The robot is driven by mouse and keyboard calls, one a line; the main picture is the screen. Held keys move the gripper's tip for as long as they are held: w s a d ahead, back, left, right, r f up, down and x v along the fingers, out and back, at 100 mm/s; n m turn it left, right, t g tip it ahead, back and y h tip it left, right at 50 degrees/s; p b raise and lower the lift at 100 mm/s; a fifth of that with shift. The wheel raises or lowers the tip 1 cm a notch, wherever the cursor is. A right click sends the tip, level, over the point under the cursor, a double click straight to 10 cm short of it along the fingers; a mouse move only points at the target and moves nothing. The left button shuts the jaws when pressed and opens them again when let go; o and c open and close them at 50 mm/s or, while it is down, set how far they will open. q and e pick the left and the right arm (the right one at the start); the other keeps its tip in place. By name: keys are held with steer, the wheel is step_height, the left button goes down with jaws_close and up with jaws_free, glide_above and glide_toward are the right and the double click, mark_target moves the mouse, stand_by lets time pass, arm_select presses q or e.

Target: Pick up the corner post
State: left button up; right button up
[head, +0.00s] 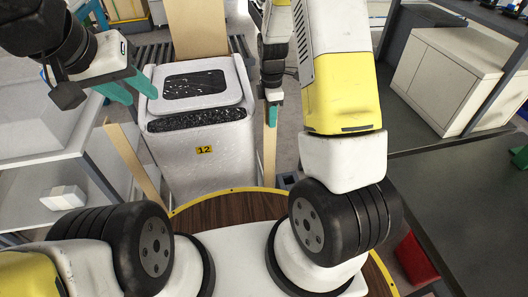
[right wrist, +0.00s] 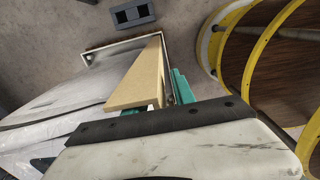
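The corner post is a long beige wooden strip; it stands upright in the head view (head: 270,150), right of the white machine, and runs away from the camera in the right wrist view (right wrist: 142,77). My right gripper (head: 272,112) is at its upper part. In the right wrist view its teal fingers (right wrist: 160,98) are spread, one showing right of the post with a small gap, the other mostly hidden under the post's near end. My left gripper (head: 130,88) is open and empty at the upper left, above the machine's left side.
The white machine (head: 200,165) marked 12 stands in the middle. Another wooden strip (head: 133,160) leans at its left, and a wide board (head: 197,30) rises behind. A grey table (head: 40,160) is at left, a dark bench (head: 460,200) at right. A round yellow-edged wooden top (head: 235,208) is in front.

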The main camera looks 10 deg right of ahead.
jaws_close()
stand_by(1.4)
